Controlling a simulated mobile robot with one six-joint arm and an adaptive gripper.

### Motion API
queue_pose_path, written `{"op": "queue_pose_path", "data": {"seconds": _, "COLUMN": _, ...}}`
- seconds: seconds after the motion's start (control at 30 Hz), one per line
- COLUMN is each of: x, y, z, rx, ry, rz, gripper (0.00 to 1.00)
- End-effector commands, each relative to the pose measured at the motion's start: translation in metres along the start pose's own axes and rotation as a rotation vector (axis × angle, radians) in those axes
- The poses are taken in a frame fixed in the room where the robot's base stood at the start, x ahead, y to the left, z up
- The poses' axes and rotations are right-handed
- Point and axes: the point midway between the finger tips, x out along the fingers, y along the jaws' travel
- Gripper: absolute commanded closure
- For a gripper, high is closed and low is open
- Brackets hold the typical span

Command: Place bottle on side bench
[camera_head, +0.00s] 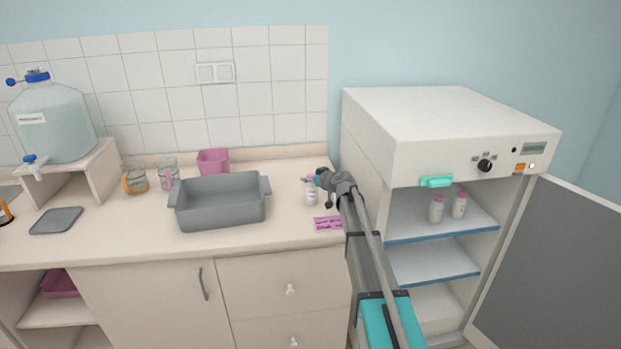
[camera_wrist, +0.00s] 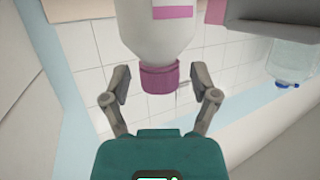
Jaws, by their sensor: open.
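A white bottle (camera_head: 311,196) with a pink cap stands upright on the bench (camera_head: 285,233), near its right end. In the wrist view the bottle (camera_wrist: 160,38) appears upside down, with its cap (camera_wrist: 159,78) toward my gripper (camera_wrist: 160,88). The gripper's fingers are spread, one on each side of the cap, with visible gaps. In the head view my gripper (camera_head: 322,186) is at the bottle's upper right, and my arm reaches in from the lower right.
A pink label (camera_head: 328,223) lies in front of the bottle. A grey basin (camera_head: 218,212) stands to its left. Glass beakers, a pink container (camera_head: 213,161) and a large water jug (camera_head: 52,120) stand farther left. The open cabinet (camera_head: 430,130) at right holds two similar bottles (camera_head: 437,209).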

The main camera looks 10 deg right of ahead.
Motion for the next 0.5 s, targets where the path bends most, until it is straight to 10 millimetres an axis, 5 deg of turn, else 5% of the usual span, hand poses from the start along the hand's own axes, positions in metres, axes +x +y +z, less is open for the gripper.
{"op": "queue_pose_path", "data": {"seconds": 0.23, "x": -0.002, "y": 0.000, "z": -0.004, "rx": 0.000, "ry": 0.000, "rz": 0.000, "gripper": 0.23}}
{"op": "queue_pose_path", "data": {"seconds": 0.5, "x": -0.035, "y": -0.001, "z": -0.004, "rx": 0.001, "ry": 0.000, "rz": 0.002, "gripper": 0.23}}
